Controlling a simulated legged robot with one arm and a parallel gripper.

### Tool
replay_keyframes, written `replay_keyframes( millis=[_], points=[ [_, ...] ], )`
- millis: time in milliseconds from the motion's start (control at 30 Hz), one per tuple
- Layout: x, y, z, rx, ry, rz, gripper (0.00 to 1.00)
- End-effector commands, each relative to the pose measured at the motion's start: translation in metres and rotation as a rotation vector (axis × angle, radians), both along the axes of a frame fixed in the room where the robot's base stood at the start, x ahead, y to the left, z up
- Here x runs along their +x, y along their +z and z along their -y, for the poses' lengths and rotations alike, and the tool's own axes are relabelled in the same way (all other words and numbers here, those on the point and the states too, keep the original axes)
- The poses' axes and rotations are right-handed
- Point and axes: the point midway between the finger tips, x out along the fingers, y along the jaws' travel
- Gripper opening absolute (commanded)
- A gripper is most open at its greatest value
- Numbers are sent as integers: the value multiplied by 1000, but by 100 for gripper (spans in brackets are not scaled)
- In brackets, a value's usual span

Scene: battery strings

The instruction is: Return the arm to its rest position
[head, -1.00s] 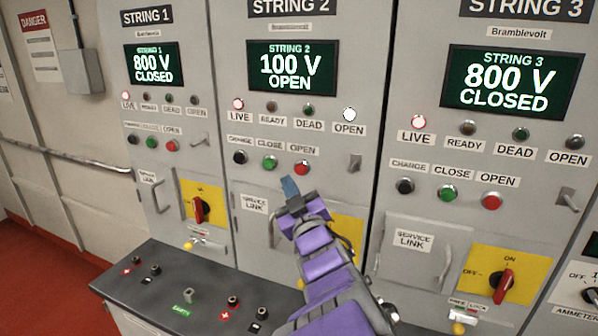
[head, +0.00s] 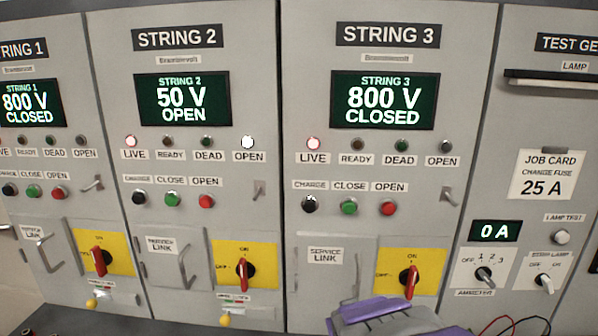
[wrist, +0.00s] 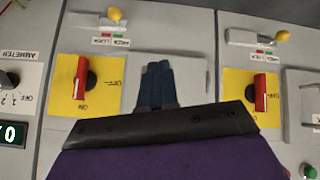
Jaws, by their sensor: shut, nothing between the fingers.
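In the wrist view my gripper (wrist: 157,75) has its two dark fingers together, with nothing between them. It points toward the grey cabinet front, between two yellow switch plates with red handles. The wrist picture is upside down. In the head view only a purple part of my arm (head: 385,318) shows at the bottom edge, in front of the String 3 panel; the gripper itself is out of that view.
The String 2 display (head: 182,100) reads 50 V OPEN. The String 3 display (head: 385,101) reads 800 V CLOSED. The String 3 red switch handle (head: 410,281) is close to my arm in the picture. Test leads (head: 515,325) lie at the lower right.

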Motion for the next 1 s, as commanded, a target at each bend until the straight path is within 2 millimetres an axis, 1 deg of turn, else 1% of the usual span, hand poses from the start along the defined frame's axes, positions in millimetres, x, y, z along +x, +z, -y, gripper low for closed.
replay_keyframes(
  millis=[33, 67, 100, 167, 200, 267, 300, 400, 500, 600, 700, 1000],
  points=[
    [-23, -7, 11, 13, -34, -75, 0],
    [-38, -13, 17, 19, -53, -124, 0],
    [-60, -20, 24, 28, -77, -193, 0],
    [-93, -31, 31, 43, -108, -302, 0],
    [-116, -36, 35, 53, -126, -370, 0],
    [-152, -43, 39, 66, -151, -475, 0],
    [-174, -47, 41, 76, -163, -542, 0],
    [-224, -50, 42, 97, -186, -684, 0],
    [-261, -51, 41, 111, -198, -795, 0],
    [-284, -50, 40, 119, -203, -860, 0],
    [-292, -50, 39, 121, -205, -885, 0],
    [-293, -50, 39, 121, -205, -888, 0]
  ],
)
